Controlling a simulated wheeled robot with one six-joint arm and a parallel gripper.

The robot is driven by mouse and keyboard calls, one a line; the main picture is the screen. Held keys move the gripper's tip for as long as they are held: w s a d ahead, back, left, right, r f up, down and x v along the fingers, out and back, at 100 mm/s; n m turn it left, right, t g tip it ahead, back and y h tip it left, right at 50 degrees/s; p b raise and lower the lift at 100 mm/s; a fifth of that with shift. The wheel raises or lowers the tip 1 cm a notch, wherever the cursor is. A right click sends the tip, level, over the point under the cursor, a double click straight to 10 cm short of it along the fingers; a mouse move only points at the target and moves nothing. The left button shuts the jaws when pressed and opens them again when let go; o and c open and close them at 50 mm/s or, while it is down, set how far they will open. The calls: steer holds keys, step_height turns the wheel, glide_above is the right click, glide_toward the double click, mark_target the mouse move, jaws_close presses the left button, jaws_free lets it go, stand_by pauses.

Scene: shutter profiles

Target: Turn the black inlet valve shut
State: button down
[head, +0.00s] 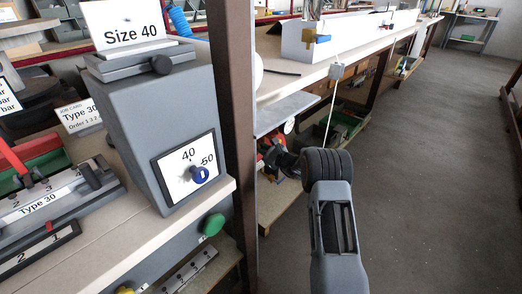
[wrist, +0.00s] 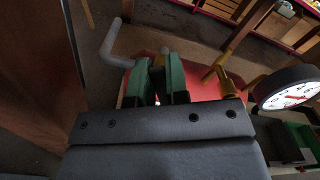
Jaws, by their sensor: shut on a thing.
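My gripper (wrist: 159,82) has green-faced fingers. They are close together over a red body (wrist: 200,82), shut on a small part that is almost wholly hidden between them. I take this part to be the black inlet valve, but its shape and turn do not show. A bit of tan shows between the fingers. In the head view my arm reaches under the bench on the right, and its own links hide most of the gripper.
A round white-faced gauge (wrist: 290,88) and a brass fitting (wrist: 228,84) stand close right of the fingers. A grey bent bar (wrist: 113,45) is to the left. The brown post (head: 231,110) and bench top (head: 335,65) flank my arm. Open floor (head: 440,170) lies right.

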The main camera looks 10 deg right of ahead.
steer(key=m, duration=0.1)
steer(key=m+p, duration=0.1)
steer(key=shift+w+d+r+m, duration=0.25)
steer(key=shift+w+d+m, duration=0.05)
steer(key=shift+d, duration=0.1)
steer(key=shift+w+d+m+p, duration=0.15)
steer(key=shift+d+m+p, duration=0.1)
steer(key=shift+m, duration=0.45)
steer(key=shift+w+d+m+p, duration=0.15)
steer(key=shift+m+p, duration=0.1)
steer(key=shift+m, duration=0.45)
steer(key=c, duration=1.1)
jaws_free()
steer(key=shift+d, duration=0.1)
steer(key=p+v, duration=0.3)
steer(key=v, duration=1)
steer(key=shift+s+d, duration=0.25)
steer(key=shift+s, duration=0.05)
